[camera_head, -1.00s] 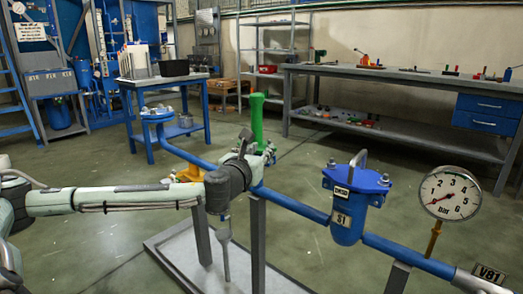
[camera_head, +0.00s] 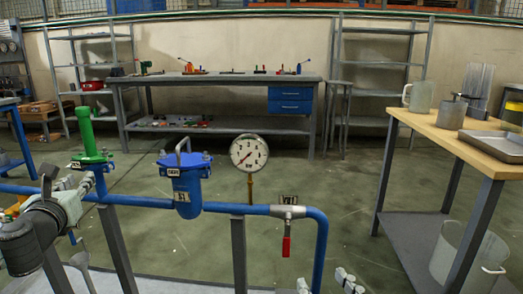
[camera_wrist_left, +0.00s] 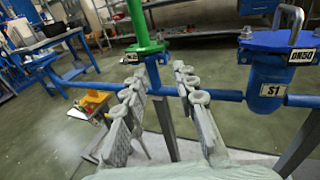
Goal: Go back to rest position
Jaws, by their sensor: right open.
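My left gripper (camera_head: 74,190) is at the left of the head view, its arm coming in from the lower left. It appears just in front of the blue pipe (camera_head: 135,201), near the green valve (camera_head: 88,143). In the left wrist view the left gripper's two fingers (camera_wrist_left: 165,95) are spread with nothing between them; the blue pipe runs behind them. Whether they touch the pipe is unclear. My right gripper (camera_head: 325,282) shows only its fingertips at the bottom edge of the head view, apart and empty, below the red-handled valve (camera_head: 286,236).
The pipe carries a blue filter housing (camera_head: 186,180) and a round pressure gauge (camera_head: 249,153), then bends down. A wooden-topped table (camera_head: 440,127) with metal vessels stands at right. A workbench (camera_head: 215,78) is at the back. The floor between is clear.

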